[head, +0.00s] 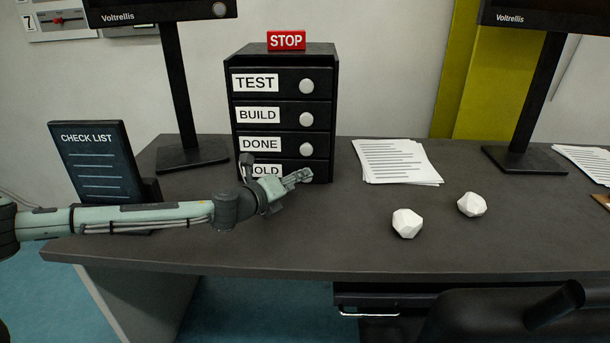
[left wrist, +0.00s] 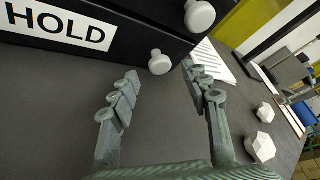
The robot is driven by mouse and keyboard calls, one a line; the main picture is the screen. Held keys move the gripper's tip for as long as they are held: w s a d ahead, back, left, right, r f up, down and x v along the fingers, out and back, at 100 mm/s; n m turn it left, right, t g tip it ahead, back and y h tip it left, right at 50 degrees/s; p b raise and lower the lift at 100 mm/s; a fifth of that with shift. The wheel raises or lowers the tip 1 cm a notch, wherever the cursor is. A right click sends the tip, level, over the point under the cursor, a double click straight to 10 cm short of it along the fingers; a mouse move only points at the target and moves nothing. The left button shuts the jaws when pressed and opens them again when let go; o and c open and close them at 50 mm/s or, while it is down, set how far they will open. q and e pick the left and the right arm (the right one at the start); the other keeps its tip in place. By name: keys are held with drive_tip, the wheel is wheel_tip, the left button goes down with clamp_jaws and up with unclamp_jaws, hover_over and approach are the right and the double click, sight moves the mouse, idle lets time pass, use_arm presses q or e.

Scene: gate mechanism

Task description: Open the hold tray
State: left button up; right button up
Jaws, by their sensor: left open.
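The hold tray (head: 318,167) is the lowest drawer of a black drawer unit (head: 333,110) on the desk, flush with the trays above. In the left wrist view its HOLD label (left wrist: 62,26) and white round knob (left wrist: 160,62) show clearly. In the head view my arm partly covers the label and hides the knob. My left gripper (head: 296,179) is in front of the hold tray at its right part. In the left wrist view the left gripper (left wrist: 160,72) is open, its fingers on either side of the knob in the picture, with no visible contact. My right gripper is not in view.
TEST, BUILD and DONE trays (head: 282,115) sit above, with a red STOP block (head: 286,40) on top. A checklist stand (head: 97,160) is left. Papers (head: 397,161) and two white crumpled lumps (head: 406,223) lie right. Desk between unit and front edge is clear.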

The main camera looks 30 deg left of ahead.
use_arm(q)
drive_tip(key=shift+x, duration=2)
clamp_jaws()
